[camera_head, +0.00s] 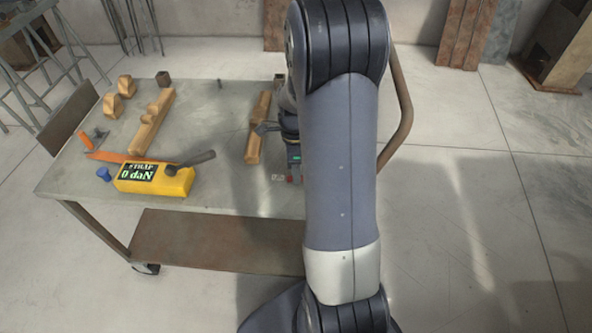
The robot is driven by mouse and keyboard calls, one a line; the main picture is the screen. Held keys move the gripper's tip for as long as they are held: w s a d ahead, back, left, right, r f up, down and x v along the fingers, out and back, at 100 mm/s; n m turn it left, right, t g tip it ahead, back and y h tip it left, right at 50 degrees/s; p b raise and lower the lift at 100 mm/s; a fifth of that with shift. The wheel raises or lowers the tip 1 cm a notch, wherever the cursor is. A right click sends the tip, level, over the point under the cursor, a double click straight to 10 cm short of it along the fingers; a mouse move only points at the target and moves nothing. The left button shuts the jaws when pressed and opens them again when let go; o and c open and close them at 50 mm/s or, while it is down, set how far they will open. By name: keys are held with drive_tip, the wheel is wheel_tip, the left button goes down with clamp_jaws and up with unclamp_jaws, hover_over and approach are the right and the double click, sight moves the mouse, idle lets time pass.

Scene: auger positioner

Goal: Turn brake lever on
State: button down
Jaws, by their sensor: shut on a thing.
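My gripper (288,128) is at the right part of the table, mostly hidden behind my own arm. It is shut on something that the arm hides. A small dark piece juts left from it over a wooden block (253,147); whether it touches the wood is unclear. I cannot make out for certain which part is the brake lever. A dark handle (196,158) slants up to the right from a yellow box (150,180), whose display reads "STRAP 0 daN". This handle is well left of my gripper, apart from it.
The grey table (215,115) also holds a long wooden block (152,122), two small wooden pieces, a blue knob (104,174) and an orange strap (108,156). A brown bent rail (404,105) runs right of my arm. Floor at the right is clear.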

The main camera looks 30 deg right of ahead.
drive_tip(key=shift+w+d+m+p, duration=0.35)
drive_tip(key=shift+w+m+p, duration=0.15)
drive_tip(key=shift+m, duration=0.5)
drive_tip(key=c, duration=1.4)
unclamp_jaws()
drive_tip(key=shift+o, duration=0.2)
wheel_tip(320, 180, up, 11)
drive_tip(key=w+d+p, duration=0.1)
drive_tip(key=shift+w+d+f, duration=0.15)
drive_tip(key=shift+w+f, duration=0.05)
drive_tip(key=shift+w, duration=0.15)
